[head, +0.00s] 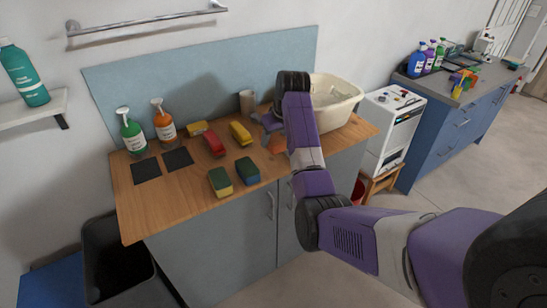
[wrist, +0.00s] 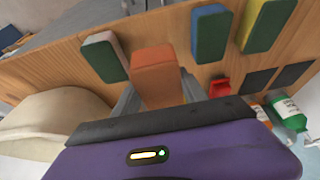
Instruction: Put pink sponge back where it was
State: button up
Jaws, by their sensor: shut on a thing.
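The sponge, which looks orange-pink (wrist: 156,62), is between the two grey fingers of my gripper (wrist: 157,88) in the wrist view. My gripper is shut on it. In the head view the sponge (head: 277,144) shows as a small orange patch beside my arm, over the right part of the wooden counter (head: 160,205). My gripper (head: 270,124) is partly hidden there by my own wrist. I cannot tell whether the sponge touches the counter.
A cream basin (head: 340,108) stands right of my gripper. Several other sponges, including a green-yellow one (head: 220,181) and a blue-green one (head: 247,171), lie on the counter. Front-left counter is clear.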

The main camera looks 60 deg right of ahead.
aim_at(280, 142)
notch_tip(280, 142, down, 9)
jog(key=shift+p, duration=0.5)
jog(key=shift+f, duration=0.15)
jog(key=o, duration=1.2)
jog(key=b+v, duration=0.1)
jog(key=v, duration=1.1)
jog(key=shift+r, duration=0.2)
